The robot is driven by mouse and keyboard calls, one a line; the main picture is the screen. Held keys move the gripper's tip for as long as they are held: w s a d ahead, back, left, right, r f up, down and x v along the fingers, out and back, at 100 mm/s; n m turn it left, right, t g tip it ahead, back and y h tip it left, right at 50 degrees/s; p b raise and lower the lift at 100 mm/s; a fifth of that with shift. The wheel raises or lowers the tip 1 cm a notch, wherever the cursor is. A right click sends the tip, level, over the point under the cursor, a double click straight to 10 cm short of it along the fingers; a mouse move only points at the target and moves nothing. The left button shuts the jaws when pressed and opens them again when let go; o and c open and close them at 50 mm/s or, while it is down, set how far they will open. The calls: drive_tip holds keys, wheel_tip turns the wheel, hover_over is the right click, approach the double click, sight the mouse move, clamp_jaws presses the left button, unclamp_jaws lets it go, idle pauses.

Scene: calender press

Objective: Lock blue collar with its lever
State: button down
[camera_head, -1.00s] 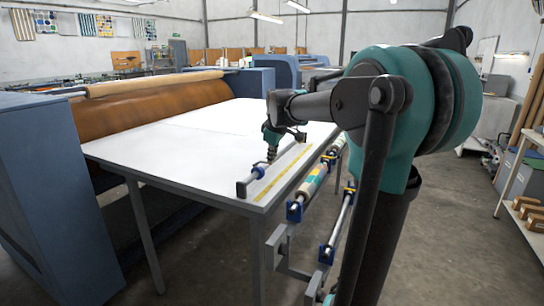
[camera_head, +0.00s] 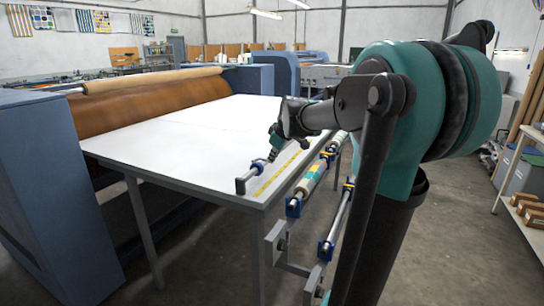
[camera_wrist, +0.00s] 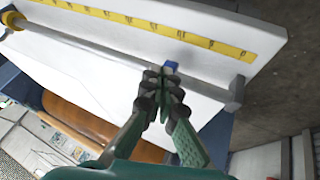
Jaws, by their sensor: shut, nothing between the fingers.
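The blue collar (camera_head: 257,167) sits on the grey bar (camera_head: 247,177) along the near right end of the white table. In the wrist view, a small part of the blue collar (camera_wrist: 173,65) shows just past my fingertips. The rest of it is hidden behind the fingers. Its lever cannot be made out in either view. My gripper (camera_head: 271,157) is tilted down at the bar, just beside the collar. In the wrist view my gripper (camera_wrist: 166,78) is shut with nothing held. I cannot tell whether its fingertips touch the collar.
An end bracket (camera_wrist: 237,93) closes the bar near the collar. A yellow measuring strip (camera_head: 283,172) lies beside the bar on the white table (camera_head: 190,140). Rollers with blue holders (camera_head: 294,207) hang off the table's right side. The orange press roller (camera_head: 150,107) stands behind the table.

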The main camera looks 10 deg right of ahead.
drive_tip(key=shift+s+d+f+m+t+y, duration=0.2)
drive_tip(key=shift+f+t+y, duration=0.25)
drive_tip(key=shift+f+y, duration=0.15)
drive_tip(key=shift+s+d+f+m+t+y, duration=0.1)
drive_tip(key=shift+d+f+m+t+y, duration=0.1)
drive_tip(key=shift+f+t+y, duration=0.4)
drive_tip(key=shift+f, duration=0.55)
